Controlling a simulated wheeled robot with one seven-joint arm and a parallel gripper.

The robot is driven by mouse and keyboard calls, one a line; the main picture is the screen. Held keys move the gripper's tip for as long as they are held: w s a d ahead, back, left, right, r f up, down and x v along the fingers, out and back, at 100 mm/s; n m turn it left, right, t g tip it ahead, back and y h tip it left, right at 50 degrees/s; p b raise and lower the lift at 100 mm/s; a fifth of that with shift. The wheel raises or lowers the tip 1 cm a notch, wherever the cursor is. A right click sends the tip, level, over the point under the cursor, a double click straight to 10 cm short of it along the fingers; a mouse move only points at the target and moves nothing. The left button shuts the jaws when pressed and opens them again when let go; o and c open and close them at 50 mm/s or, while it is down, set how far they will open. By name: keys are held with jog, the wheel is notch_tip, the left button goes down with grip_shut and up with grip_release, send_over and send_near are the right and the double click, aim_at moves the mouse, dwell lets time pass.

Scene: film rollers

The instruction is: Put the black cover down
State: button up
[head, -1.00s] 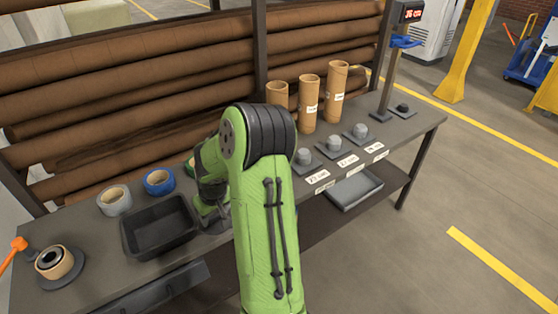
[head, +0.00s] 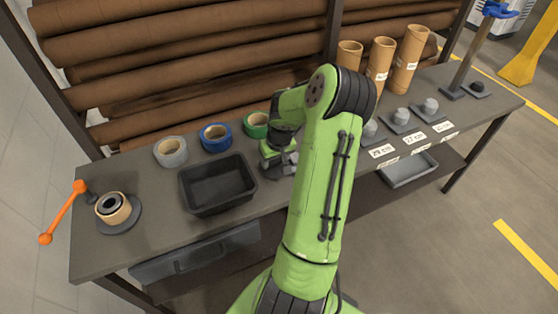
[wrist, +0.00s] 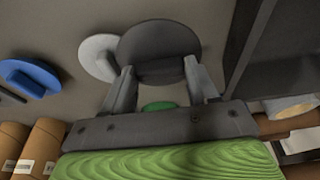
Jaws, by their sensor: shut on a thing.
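The black cover (wrist: 158,40) is a round dark disc with a raised middle. In the wrist view my gripper (wrist: 160,70) is shut on that middle, one finger on each side. In the head view my arm bends down over the table, right of the black bin (head: 183,190). I cannot tell whether the cover touches the table. In the wrist view a pale disc (wrist: 92,57) shows partly behind the cover, and a blue piece (wrist: 30,78) is at the left.
Grey, blue and green tape rolls (head: 214,137) stand behind the bin. A roll on a round base (head: 113,209), beside an orange-handled lever (head: 62,215), is at the left end. Cardboard tubes (head: 381,62) and labelled grey pieces (head: 401,118) stand to the right.

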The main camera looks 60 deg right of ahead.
jog(key=shift+s+f, duration=0.1)
jog(key=shift+f, duration=0.8)
jog(key=shift+s+r, duration=0.1)
jog(key=shift+c, duration=0.4)
jog(key=o, duration=1.2)
jog(key=shift+c, duration=0.2)
